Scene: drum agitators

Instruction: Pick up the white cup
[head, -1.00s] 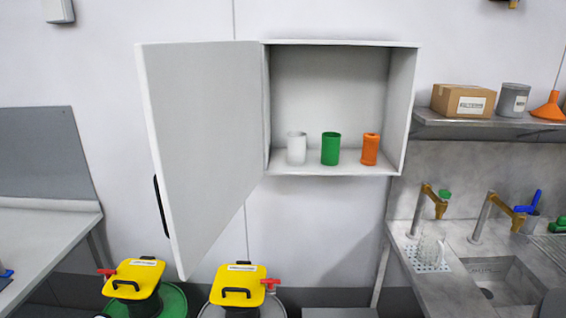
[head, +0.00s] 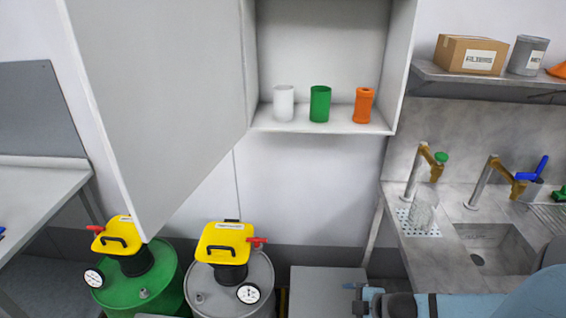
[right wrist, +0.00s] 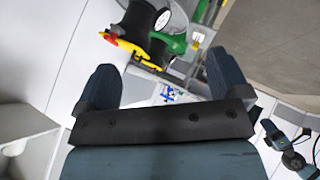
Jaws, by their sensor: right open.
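The white cup (head: 284,103) stands upright at the left of the open wall cabinet's floor (head: 335,125). A green cup (head: 320,104) and an orange container (head: 363,105) stand to its right. My right gripper (right wrist: 160,82) is open in the right wrist view, with nothing between its fingers. In the head view my right arm comes in at the lower right, well below the cabinet and away from the cup. My left gripper is not in view.
The cabinet door (head: 155,95) stands open to the left. Below are a green drum (head: 165,285) and a grey drum (head: 262,270) with yellow lids. At the right are a sink counter (head: 400,240) and a shelf (head: 470,80) with a box (head: 468,54).

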